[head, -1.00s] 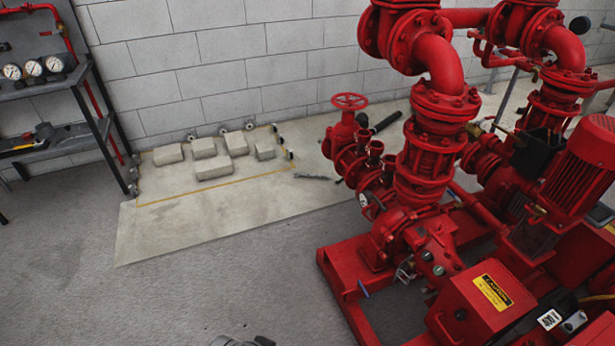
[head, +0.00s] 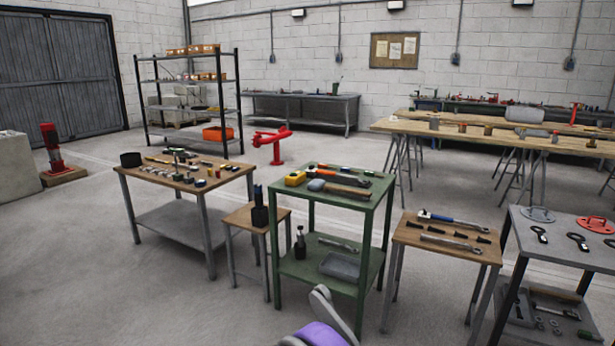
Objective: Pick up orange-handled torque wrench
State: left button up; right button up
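An orange-handled torque wrench cannot be picked out for certain at this distance. A green cart (head: 277,240) stands in the middle, with small tools on its top, some with orange or red parts (head: 345,169). A long wrench with a blue grip (head: 450,218) lies on a small wooden table (head: 412,241) to the right of the cart. A silver wrench (head: 450,243) lies in front of it. Neither of my grippers can be made out in the head view; only a white and purple part of mine shows at the bottom edge.
A workbench with many small tools (head: 140,175) stands left of the cart, with a wooden stool (head: 240,218) between. A dark grey table (head: 560,228) stands at the right. Long wooden tables (head: 480,136) and a shelf rack (head: 238,105) are behind. Floor at the lower left is clear.

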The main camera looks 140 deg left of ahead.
aim_at(314, 172)
jog(key=u, duration=4.55)
